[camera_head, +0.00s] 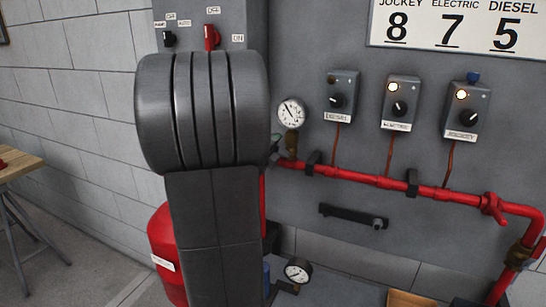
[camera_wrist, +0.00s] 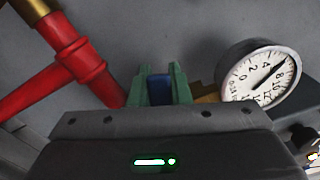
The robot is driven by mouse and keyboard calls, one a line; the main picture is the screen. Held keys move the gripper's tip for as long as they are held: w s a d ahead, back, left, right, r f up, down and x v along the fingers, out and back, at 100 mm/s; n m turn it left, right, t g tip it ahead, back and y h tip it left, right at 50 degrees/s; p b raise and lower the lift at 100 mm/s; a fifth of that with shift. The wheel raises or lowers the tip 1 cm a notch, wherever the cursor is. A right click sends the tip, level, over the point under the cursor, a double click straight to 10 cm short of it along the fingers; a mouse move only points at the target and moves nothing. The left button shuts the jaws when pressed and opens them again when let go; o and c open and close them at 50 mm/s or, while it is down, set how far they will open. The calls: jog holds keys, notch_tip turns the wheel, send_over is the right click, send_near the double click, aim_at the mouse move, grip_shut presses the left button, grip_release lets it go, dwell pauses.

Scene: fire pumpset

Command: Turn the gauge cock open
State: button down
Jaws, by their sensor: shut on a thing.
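The round white gauge (camera_head: 291,112) is on the wall in the head view, above a brass fitting (camera_head: 291,145) at the red pipe. It also fills the right of the wrist view (camera_wrist: 258,76), turned on its side, with its needle off the low end of the scale. My gripper (camera_wrist: 160,88) has green fingers shut on the blue handle of the gauge cock (camera_wrist: 160,90), beside a piece of brass (camera_wrist: 207,95). In the head view my dark arm hides most of the gripper; only a green bit shows left of the brass fitting. The handle's angle is hard to tell.
A red pipe (camera_head: 360,178) runs along the wall just below. Three control boxes, including the diesel one (camera_head: 341,95), are to the right. A second gauge (camera_head: 298,271) sits low, near my arm. A red tank (camera_head: 163,240) stands behind my arm on the left.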

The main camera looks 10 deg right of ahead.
jog(key=shift+s+d+r+m+b, duration=0.15)
jog(key=shift+r+m+b, duration=0.1)
jog(key=shift+m+b, duration=0.55)
jog(key=c, duration=1.6)
grip_release()
jog(key=shift+r, duration=0.1)
jog(key=b+v, duration=0.1)
jog(key=v, duration=1.2)
jog(key=shift+s+a, duration=0.25)
jog(key=shift+s, duration=0.05)
